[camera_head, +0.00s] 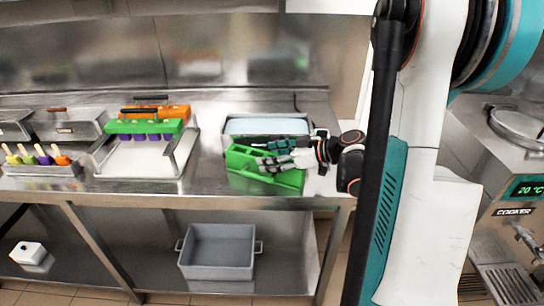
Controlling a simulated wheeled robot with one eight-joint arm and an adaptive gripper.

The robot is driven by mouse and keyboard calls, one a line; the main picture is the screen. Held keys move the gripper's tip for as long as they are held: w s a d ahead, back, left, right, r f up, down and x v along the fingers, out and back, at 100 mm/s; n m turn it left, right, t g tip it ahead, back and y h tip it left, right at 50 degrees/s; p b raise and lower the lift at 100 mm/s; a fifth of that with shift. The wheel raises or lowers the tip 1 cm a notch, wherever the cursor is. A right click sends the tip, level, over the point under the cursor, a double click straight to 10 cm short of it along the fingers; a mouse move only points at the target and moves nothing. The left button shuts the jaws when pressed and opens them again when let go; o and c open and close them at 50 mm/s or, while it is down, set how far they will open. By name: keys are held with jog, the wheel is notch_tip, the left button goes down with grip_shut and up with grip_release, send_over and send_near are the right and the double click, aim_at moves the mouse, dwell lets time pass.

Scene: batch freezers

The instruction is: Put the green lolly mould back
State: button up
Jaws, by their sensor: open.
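A green lolly mould (143,127) with purple lower parts hangs level in a metal rack (187,158) on the left part of the counter. An orange mould (165,112) sits right behind it. Another green, box-like piece (245,163) lies on the counter to the right, in front of a metal tank (232,131) with a pale blue surface. My gripper (273,156) is open and reaches in from the right over this green piece. Its fingers hide part of the piece, and I cannot tell whether they touch it.
A holder with several coloured lollies (40,171) stands at the far left, before lidded metal containers (68,126). A grey bin (218,252) and a small white box (28,253) are on the lower shelf. A cooker (515,200) stands at the right. Counter between rack and tank is clear.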

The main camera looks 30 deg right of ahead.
jog(key=shift+s+d+r, duration=0.15)
jog(key=shift+s+r, duration=0.05)
jog(key=shift+r, duration=0.1)
jog(key=p+v, duration=0.3)
jog(key=v, duration=0.8)
jog(key=shift+s+d, duration=0.15)
jog(key=shift+s, duration=0.05)
jog(key=shift+f, duration=0.1)
dwell(1.5)
